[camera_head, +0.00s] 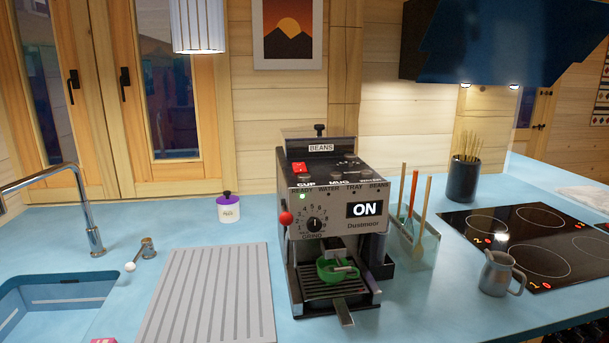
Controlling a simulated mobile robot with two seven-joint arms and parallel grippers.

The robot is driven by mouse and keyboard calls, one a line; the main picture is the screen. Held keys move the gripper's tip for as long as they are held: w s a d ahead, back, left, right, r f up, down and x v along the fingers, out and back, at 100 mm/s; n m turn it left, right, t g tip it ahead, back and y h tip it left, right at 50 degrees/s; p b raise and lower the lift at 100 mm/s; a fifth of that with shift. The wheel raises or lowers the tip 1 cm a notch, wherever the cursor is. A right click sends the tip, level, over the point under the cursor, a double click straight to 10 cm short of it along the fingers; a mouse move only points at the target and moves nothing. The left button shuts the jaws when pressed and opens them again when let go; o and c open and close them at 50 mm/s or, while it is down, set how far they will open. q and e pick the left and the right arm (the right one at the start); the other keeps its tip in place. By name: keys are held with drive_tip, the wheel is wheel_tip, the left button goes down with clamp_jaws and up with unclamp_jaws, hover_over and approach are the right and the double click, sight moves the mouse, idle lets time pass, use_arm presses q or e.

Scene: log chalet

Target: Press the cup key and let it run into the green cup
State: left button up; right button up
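The coffee machine (295,212) stands on the blue counter, with its display (364,209) reading ON and a green light lit above READY. The CUP label (306,184) is at the left of the top panel's front edge, with MUG to its right. The green cup (330,277) stands under the spout, above the drip grate (322,292). No coffee stream is clearly visible. Neither of my grippers is in view.
A grey ribbed board (208,295) lies left of the machine, near the sink (40,302) and faucet (92,235). A utensil holder (425,240) stands close on the right. A metal pitcher (497,273) stands by the hob (540,245).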

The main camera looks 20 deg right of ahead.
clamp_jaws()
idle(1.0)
